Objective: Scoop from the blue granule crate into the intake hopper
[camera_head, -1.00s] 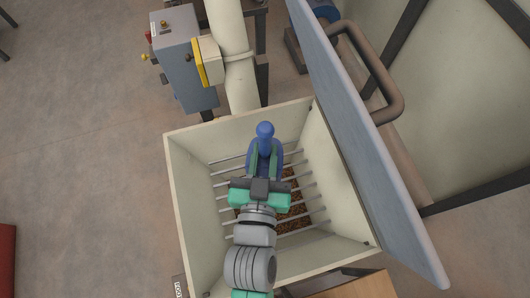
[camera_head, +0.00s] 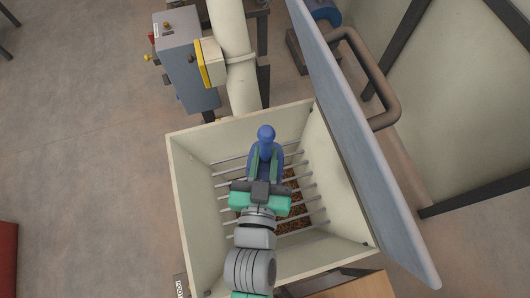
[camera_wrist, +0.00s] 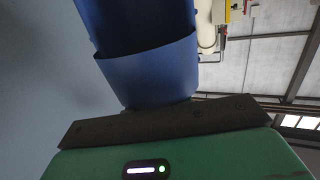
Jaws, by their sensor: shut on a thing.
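My gripper (camera_head: 264,172) is shut on a blue scoop (camera_head: 265,136) and holds it over the intake hopper (camera_head: 190,205). In the wrist view the blue scoop (camera_wrist: 155,70) fills the upper middle, and its contents cannot be seen. The hopper is a cream, open-topped box with a row of grey bars (camera_head: 307,199) across its inside. Brown granules (camera_head: 292,212) show below the bars. My gripper and arm hide the middle of the bars. The blue granule crate cannot be made out in these frames.
A large grey-blue panel (camera_head: 365,140) stands tilted along the hopper's right side, with a brown pipe handle (camera_head: 385,95) behind it. A cream pipe (camera_head: 234,60) and a grey control box (camera_head: 186,65) stand behind the hopper.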

